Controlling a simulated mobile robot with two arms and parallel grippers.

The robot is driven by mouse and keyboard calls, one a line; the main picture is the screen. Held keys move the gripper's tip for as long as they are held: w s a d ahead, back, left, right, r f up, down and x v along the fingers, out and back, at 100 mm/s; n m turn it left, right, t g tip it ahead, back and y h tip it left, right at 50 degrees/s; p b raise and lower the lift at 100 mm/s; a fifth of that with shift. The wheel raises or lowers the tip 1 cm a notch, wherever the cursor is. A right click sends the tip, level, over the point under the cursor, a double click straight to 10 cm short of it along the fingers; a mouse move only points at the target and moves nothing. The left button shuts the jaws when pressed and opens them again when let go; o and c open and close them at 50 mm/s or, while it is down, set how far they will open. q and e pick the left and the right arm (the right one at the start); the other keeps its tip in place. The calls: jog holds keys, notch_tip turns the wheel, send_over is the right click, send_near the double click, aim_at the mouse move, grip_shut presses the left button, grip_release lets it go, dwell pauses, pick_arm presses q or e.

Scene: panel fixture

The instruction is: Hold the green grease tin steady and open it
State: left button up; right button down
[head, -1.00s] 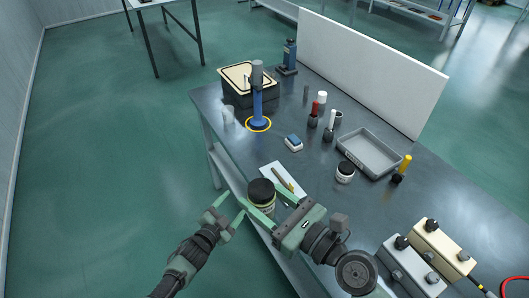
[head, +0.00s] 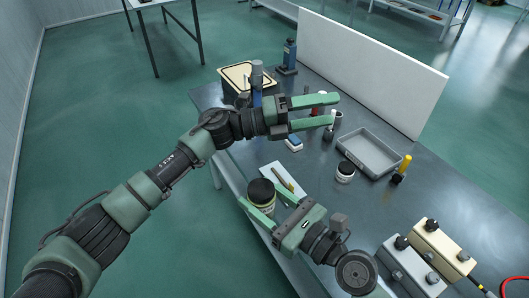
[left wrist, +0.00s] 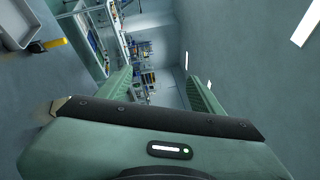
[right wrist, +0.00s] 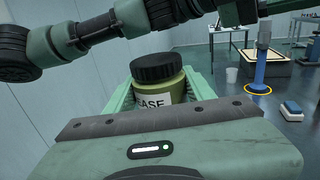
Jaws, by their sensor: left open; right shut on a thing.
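The green grease tin (head: 261,197) is at the table's near left edge in the head view, upright with its black lid (right wrist: 157,67) on. My right gripper (head: 258,191) is shut on the tin's body, one finger on each side. My left gripper (head: 332,110) is open and empty over the table, well apart from the tin, with its fingers pointing right. In the left wrist view its fingers (left wrist: 160,85) are spread with nothing between them.
A grey tray (head: 369,152), a white jar with a black lid (head: 345,172) and a yellow-handled tool (head: 404,164) stand on the table (head: 430,190). A blue stand (right wrist: 259,70) is at the back left. Switch boxes (head: 440,246) are at the front right.

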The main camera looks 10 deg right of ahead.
pick_arm(q)
jog(key=s+d+r+m+g+y, duration=0.2)
jog(key=s+r+m+g+y, duration=0.25)
jog(key=s+m, duration=0.35)
jog(key=m+t+y, duration=0.5)
jog(key=m+y, duration=0.5)
jog(key=y, duration=0.5)
send_near(264, 187)
jog(key=shift+s+d+f, duration=0.1)
jog(key=shift+s+f, duration=0.2)
jog(key=shift+s, duration=0.05)
jog(key=shift+f, duration=0.2)
notch_tip(264, 187, down, 7)
jog(key=shift+w+f, duration=0.1)
jog(key=shift+f, duration=0.1)
grip_shut()
jog(key=n, duration=0.6)
jog(key=shift+w, duration=0.25)
